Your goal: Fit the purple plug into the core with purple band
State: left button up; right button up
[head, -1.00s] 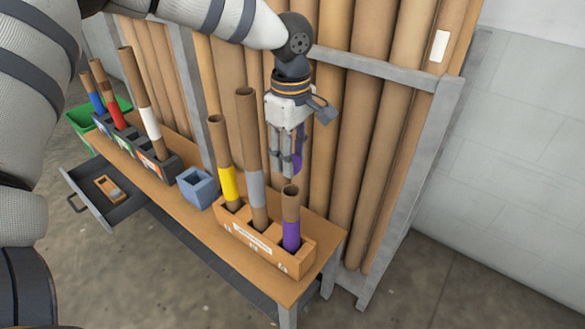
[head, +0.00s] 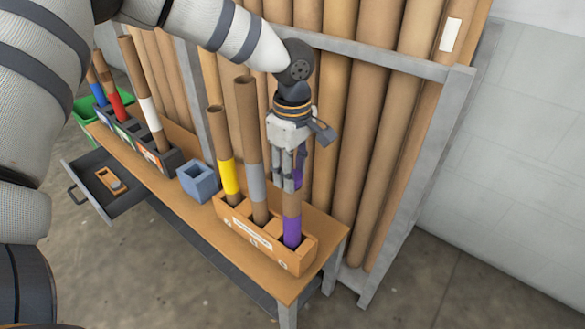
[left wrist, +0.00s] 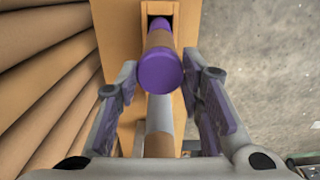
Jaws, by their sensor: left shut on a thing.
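The core with the purple band (head: 292,231) stands upright in the right slot of the wooden rack (head: 300,262). My left gripper (head: 288,188) points down right over this core's top end. It is shut on the purple plug, whose round flat face (left wrist: 160,72) shows between the two fingers (left wrist: 163,88) in the left wrist view. There the plug lines up with the core (left wrist: 159,40) below it and seems to be at its mouth. I cannot tell how deep it sits. The fingers hide the core's rim in the head view. My right gripper is not in view.
Cores with a yellow band (head: 229,177) and a grey band (head: 255,182) stand close left in the same rack. A blue square holder (head: 197,182) and a dark rack with more cores stand further left. Tall brown tubes (head: 375,150) lean just behind.

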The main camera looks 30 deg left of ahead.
pick_arm(q)
jog(key=shift+f, duration=0.25)
dwell(0.3)
jog(key=o, duration=0.9)
jog(key=shift+o, duration=0.2)
notch_tip(320, 180, up, 12)
